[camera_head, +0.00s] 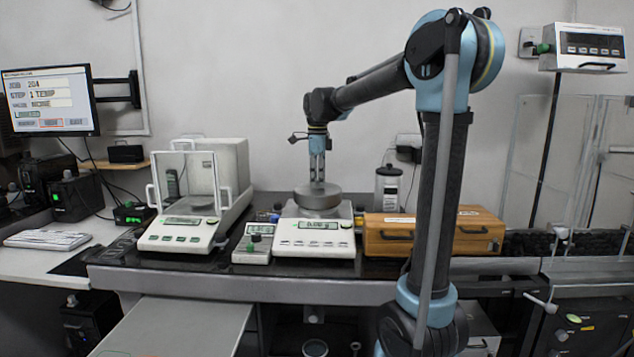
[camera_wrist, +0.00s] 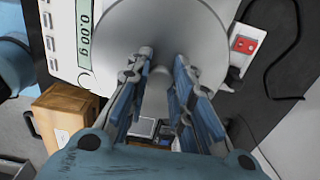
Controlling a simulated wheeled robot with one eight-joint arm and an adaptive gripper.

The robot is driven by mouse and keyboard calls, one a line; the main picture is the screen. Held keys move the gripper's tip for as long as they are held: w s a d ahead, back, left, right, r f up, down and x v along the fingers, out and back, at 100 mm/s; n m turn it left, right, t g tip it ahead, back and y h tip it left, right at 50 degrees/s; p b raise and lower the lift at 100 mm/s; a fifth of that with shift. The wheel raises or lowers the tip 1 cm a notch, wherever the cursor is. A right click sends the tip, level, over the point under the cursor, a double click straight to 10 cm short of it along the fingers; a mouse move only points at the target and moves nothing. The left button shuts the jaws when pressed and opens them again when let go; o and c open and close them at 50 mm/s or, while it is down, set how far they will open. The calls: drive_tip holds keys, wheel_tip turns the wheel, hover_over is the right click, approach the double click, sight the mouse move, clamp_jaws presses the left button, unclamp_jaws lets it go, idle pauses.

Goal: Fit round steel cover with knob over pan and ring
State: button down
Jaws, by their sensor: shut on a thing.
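The round steel cover (camera_head: 318,197) is a grey disc on or just above the weighing place of the middle balance (camera_head: 314,238). In the wrist view the cover (camera_wrist: 205,35) fills the top middle. My gripper (camera_head: 317,178) points straight down over it. In the wrist view my gripper (camera_wrist: 163,58) has its two blue-padded fingers on either side of the cover's knob (camera_wrist: 160,74), shut on it. The pan and ring are hidden under the cover, so I cannot tell whether the cover rests on them. The balance's display (camera_wrist: 84,35) reads 0.00 g in the wrist view.
A balance with a glass draft shield (camera_head: 185,220) stands at left. A small control box (camera_head: 253,243) is beside the middle balance. A wooden case (camera_head: 435,237) stands close at right, with a silver canister (camera_head: 388,188) behind. The black bench top has little free room.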

drive_tip(key=shift+f, duration=1.35)
drive_tip(key=c, duration=1.3)
unclamp_jaws()
drive_tip(key=shift+c, duration=0.2)
